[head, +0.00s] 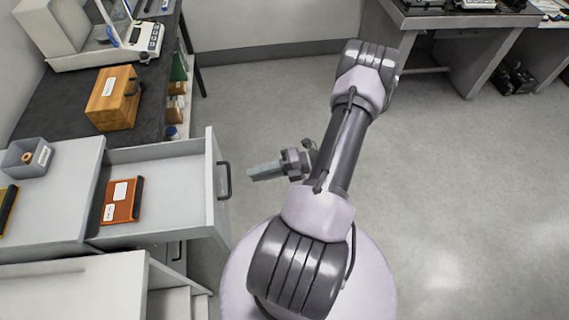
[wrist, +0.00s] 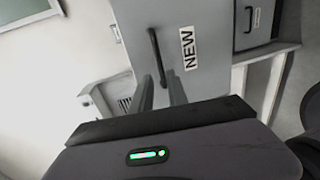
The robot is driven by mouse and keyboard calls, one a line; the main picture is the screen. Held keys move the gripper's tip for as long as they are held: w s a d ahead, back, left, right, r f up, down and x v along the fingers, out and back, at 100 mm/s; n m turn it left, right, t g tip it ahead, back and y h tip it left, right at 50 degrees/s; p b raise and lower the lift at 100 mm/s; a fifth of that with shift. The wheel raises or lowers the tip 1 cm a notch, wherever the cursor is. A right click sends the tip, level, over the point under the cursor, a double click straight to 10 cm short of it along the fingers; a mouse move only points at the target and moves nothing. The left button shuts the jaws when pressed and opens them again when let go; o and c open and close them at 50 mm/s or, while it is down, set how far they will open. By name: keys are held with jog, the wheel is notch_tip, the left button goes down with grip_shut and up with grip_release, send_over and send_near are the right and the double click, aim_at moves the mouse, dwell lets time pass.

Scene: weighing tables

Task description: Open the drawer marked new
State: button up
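The drawer marked NEW has a light grey front (wrist: 200,55) with a dark bar handle (wrist: 155,45) beside its label (wrist: 188,48) in the wrist view. In the head view, a grey drawer (head: 211,185) stands well out from its cabinet, with a dark handle (head: 224,180) on its front; its label is hidden there. An orange-red case (head: 122,201) lies inside. My gripper (wrist: 160,92) is open, its two fingers apart with the handle's near end seen between them. In the head view my gripper (head: 250,173) is just right of the handle, with a small gap.
Another drawer front (wrist: 255,22) with a handle is at the right in the wrist view. A wooden box (head: 114,98) and a balance (head: 130,40) stand on the dark table. A grey bin (head: 27,158) sits on the cabinet top. The floor (head: 450,190) to the right is clear.

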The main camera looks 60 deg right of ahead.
jog(key=v, duration=0.8)
jog(key=shift+p, duration=0.35)
jog(key=shift+s+d, duration=0.1)
